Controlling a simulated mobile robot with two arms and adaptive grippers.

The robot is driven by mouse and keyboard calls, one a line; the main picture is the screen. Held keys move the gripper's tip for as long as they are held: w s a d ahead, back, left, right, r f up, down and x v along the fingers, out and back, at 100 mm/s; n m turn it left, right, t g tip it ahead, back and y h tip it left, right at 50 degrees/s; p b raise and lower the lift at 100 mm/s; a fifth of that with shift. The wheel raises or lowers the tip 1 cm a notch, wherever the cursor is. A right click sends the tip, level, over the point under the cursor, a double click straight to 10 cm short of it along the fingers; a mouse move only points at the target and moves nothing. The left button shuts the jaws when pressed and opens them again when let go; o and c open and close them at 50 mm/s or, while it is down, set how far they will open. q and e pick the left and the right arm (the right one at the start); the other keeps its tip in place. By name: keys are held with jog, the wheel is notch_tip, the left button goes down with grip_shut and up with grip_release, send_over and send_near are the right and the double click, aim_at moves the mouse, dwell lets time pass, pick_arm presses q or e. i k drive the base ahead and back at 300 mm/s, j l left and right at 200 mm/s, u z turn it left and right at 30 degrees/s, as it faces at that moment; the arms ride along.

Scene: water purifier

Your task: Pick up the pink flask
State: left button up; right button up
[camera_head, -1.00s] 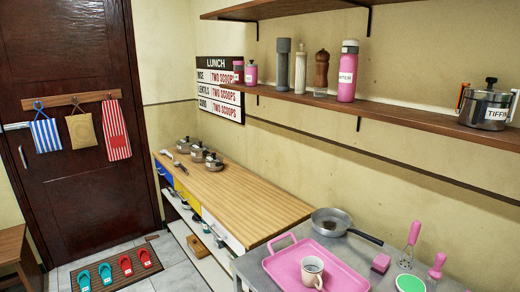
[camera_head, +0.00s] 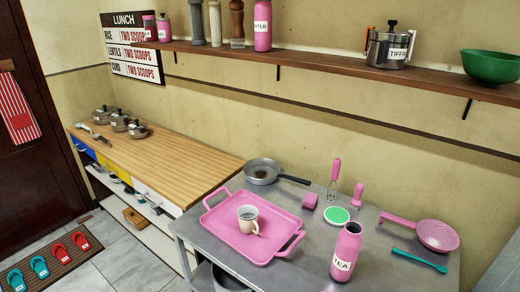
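A pink flask (camera_head: 346,252) with a white label reading "TEA" stands upright near the front edge of the grey metal table (camera_head: 390,275). Another pink bottle (camera_head: 263,24), its label ending in "TER", stands on the wooden wall shelf (camera_head: 230,46), its top cut off by the frame. Two small pink containers stand at the shelf's left end, one of them a pink jar (camera_head: 164,28). Neither of my grippers shows in the head view.
A pink tray (camera_head: 225,225) holding a white mug (camera_head: 248,219) lies left of the flask. A pink strainer (camera_head: 438,235), a teal utensil (camera_head: 418,260), a green-topped disc (camera_head: 336,215) and a frying pan (camera_head: 262,171) are also on the table. A wooden counter (camera_head: 160,160) stands left.

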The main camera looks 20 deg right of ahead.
aim_at(349, 246)
jog(key=z, duration=1.2)
